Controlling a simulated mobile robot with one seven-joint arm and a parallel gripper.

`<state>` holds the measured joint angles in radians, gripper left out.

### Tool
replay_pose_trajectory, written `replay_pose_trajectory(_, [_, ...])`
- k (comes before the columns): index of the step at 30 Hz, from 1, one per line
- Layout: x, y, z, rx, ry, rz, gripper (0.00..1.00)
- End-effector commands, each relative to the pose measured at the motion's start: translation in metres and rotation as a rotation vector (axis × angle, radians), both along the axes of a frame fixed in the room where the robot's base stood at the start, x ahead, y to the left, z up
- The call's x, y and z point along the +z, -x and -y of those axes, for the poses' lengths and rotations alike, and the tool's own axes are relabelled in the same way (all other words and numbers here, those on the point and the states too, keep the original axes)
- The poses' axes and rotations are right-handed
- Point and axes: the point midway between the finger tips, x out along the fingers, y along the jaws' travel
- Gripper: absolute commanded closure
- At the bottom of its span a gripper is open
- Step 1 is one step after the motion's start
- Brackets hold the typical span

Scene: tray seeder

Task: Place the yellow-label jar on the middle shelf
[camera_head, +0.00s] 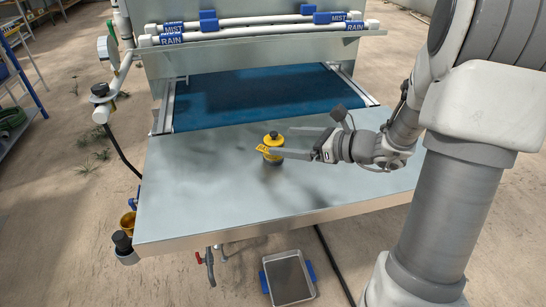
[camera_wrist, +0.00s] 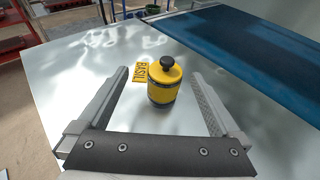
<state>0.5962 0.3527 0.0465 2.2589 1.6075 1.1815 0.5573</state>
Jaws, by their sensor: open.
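The yellow-label jar (camera_head: 273,146) stands upright on the metal table (camera_head: 200,205), near the blue belt. It has a yellow lid with a dark knob and a yellow tag at its left. In the wrist view the jar (camera_wrist: 165,88) stands between the far ends of my two fingers, with a gap on each side. My gripper (camera_head: 293,141) is open, reaching in from the right at the jar; in the wrist view my gripper (camera_wrist: 160,85) is empty. The middle shelf cannot be made out for certain; part of a blue-framed shelf rack (camera_head: 18,70) shows at the left edge.
The seeder's blue belt (camera_head: 260,97) lies behind the jar, under pipes marked MIST and RAIN (camera_head: 262,30). A metal tray (camera_head: 289,278) with blue handles is on the floor in front. A green hose (camera_head: 12,120) lies on the left rack. The table around the jar is clear.

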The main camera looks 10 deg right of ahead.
Motion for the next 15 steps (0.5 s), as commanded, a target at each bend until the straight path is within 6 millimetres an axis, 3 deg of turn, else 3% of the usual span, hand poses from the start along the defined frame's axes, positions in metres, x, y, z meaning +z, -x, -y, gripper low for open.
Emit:
replay_pose_trajectory(4, [-0.009, -0.016, -0.017, 0.002, 0.0, 0.001, 0.0])
replay_pose_trajectory(15, [-0.022, -0.032, -0.035, 0.004, 0.0, -0.002, 0.0])
